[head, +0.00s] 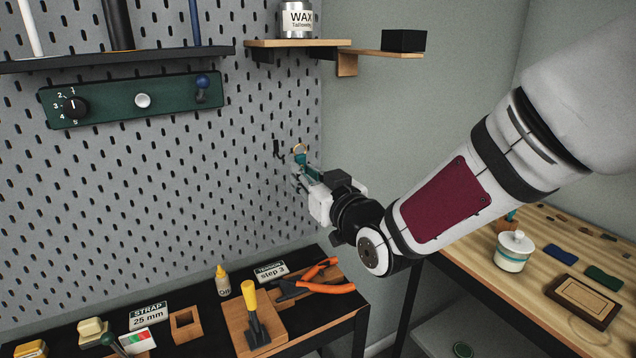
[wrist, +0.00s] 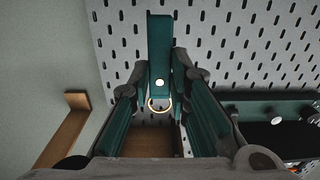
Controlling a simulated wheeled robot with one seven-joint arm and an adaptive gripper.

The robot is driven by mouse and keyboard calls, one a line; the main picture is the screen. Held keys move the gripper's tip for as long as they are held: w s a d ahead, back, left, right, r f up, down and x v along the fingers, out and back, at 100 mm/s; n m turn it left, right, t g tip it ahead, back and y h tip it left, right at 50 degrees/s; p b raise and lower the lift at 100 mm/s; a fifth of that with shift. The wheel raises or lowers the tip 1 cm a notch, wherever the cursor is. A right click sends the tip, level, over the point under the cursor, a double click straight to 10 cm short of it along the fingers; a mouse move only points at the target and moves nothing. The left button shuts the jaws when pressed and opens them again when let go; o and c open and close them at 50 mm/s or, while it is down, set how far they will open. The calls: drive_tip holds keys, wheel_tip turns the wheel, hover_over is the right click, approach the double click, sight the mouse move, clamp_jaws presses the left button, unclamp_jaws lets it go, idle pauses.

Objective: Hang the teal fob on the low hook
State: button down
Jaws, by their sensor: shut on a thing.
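The teal fob (head: 301,158) is at the tip of my gripper (head: 306,172) in the head view, close to the pegboard. Its brass-coloured ring (head: 299,148) is above the teal part. In the wrist view the fob (wrist: 160,45) is a long teal strap with a pale stud, and the ring (wrist: 160,105) shows beside the stud. My gripper (wrist: 160,75) is shut on the fob, one finger on each side. A small dark hook (head: 277,149) is on the pegboard just left of the ring. The ring looks apart from it; the depth between them is hard to tell.
The pegboard (head: 200,190) is bare around the hook. A wooden shelf (head: 290,43) with a wax tin (head: 297,20) is above. A green control panel (head: 130,98) is to the left. Below, a dark bench holds orange-handled pliers (head: 315,286) and other tools.

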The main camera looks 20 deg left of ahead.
idle(0.3)
drive_tip(key=w+a+f+b, duration=0.3)
drive_tip(key=a+f+b, duration=0.1)
drive_tip(key=b, duration=0.1)
drive_tip(key=shift+w, duration=0.3)
drive_tip(key=shift+b, duration=0.65)
idle(1.1)
drive_tip(key=shift+w+a, duration=0.1)
drive_tip(key=shift+a, duration=0.1)
drive_tip(key=shift+w+a+b, duration=0.25)
drive_tip(key=shift+b, duration=0.05)
drive_tip(key=shift+w+a+b, duration=0.3)
drive_tip(key=shift+w+a, duration=0.15)
drive_tip(key=shift+a, duration=0.1)
drive_tip(key=shift+w+a+f, duration=0.1)
drive_tip(key=shift+w+a, duration=0.05)
drive_tip(key=shift+a, duration=0.05)
idle(0.6)
drive_tip(key=shift+w+a+f+b, duration=0.2)
drive_tip(key=shift+b, duration=0.3)
